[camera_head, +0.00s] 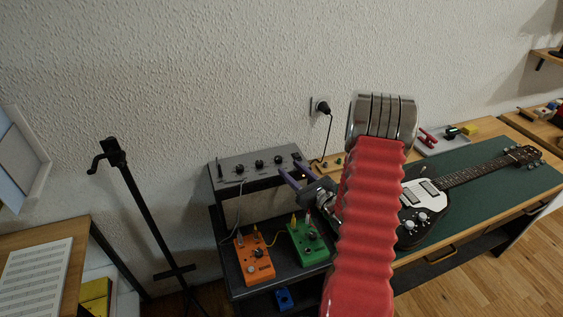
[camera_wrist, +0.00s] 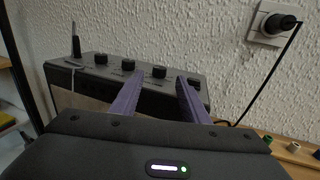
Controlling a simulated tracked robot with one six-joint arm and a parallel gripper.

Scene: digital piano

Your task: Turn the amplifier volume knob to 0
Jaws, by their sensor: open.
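The amplifier (camera_head: 229,179) is a grey box with a row of several black knobs on its top panel, standing against the wall on a dark shelf unit. In the wrist view the amplifier (camera_wrist: 87,75) lies just beyond my fingers, with knobs (camera_wrist: 159,72) showing left of and between them. I cannot read which knob is the volume. My gripper (camera_head: 287,174) has two purple fingers, apart and empty, at the amplifier's right front edge. In the wrist view my gripper (camera_wrist: 158,88) points at the right half of the panel, near the rightmost knobs. Contact with any knob cannot be told.
An orange pedal (camera_head: 254,259) and a green pedal (camera_head: 308,243) stand on the shelf below. A guitar (camera_head: 440,199) lies on a green mat at right. A black stand (camera_head: 146,211) is at left. A plug (camera_head: 321,107) with a hanging cable is on the wall.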

